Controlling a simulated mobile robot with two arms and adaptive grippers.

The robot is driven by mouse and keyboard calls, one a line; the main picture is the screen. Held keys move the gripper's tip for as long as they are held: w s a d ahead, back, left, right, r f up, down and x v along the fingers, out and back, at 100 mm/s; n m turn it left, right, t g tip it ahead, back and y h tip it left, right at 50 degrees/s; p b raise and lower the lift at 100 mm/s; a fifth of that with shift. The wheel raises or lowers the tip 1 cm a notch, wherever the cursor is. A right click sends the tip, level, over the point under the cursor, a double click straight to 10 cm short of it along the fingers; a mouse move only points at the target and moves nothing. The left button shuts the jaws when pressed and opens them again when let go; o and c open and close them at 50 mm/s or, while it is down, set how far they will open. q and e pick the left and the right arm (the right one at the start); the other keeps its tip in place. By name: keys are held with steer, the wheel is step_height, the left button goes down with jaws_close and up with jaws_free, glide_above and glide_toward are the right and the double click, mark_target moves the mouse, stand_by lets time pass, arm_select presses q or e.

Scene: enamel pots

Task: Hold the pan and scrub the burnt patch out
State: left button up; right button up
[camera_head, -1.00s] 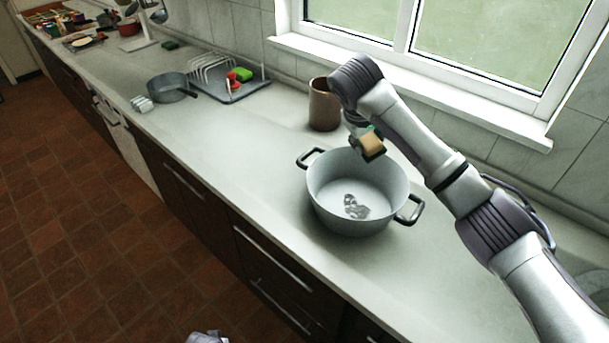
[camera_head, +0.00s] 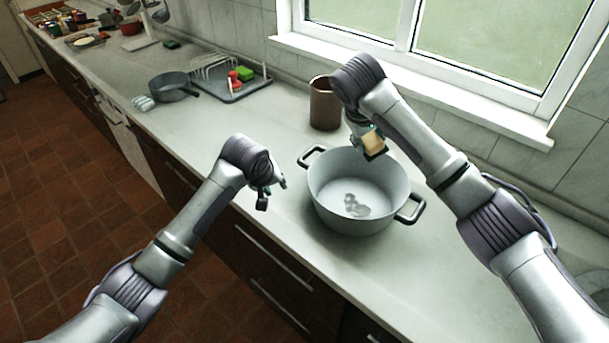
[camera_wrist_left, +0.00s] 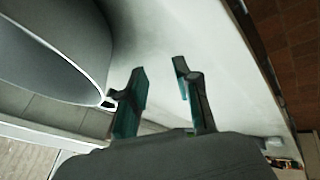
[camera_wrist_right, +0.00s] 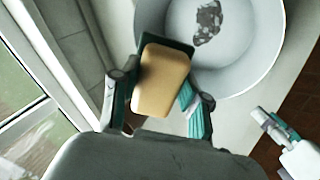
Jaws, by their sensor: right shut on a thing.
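The pan, a grey two-handled pot (camera_head: 360,215), stands on the counter in the head view. A dark burnt patch (camera_head: 355,205) lies on its inner floor; the patch (camera_wrist_right: 207,22) also shows in the right wrist view. My right gripper (camera_head: 366,136) is shut on a tan sponge with a dark green side (camera_wrist_right: 163,80), held above the pot's far rim. My left gripper (camera_head: 273,192) is open and empty, left of the pot and apart from it. In the left wrist view its fingers (camera_wrist_left: 160,90) are spread over bare counter, with the pot wall (camera_wrist_left: 60,45) beside them.
A brown crock (camera_head: 325,104) stands behind the pot near the window wall. Further left are a dish rack tray (camera_head: 240,92) with red and green items, a small grey pan (camera_head: 172,88) and a folded cloth (camera_head: 143,103). The counter left of the pot is clear.

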arm_select(q)
steer(key=s+d+r+m, duration=0.2)
steer(key=d+r, duration=0.4)
steer(key=d, duration=0.2)
steer(key=shift+g, duration=0.3)
steer(key=x, duration=1.1)
steer(key=shift+f, duration=0.25)
jaws_close()
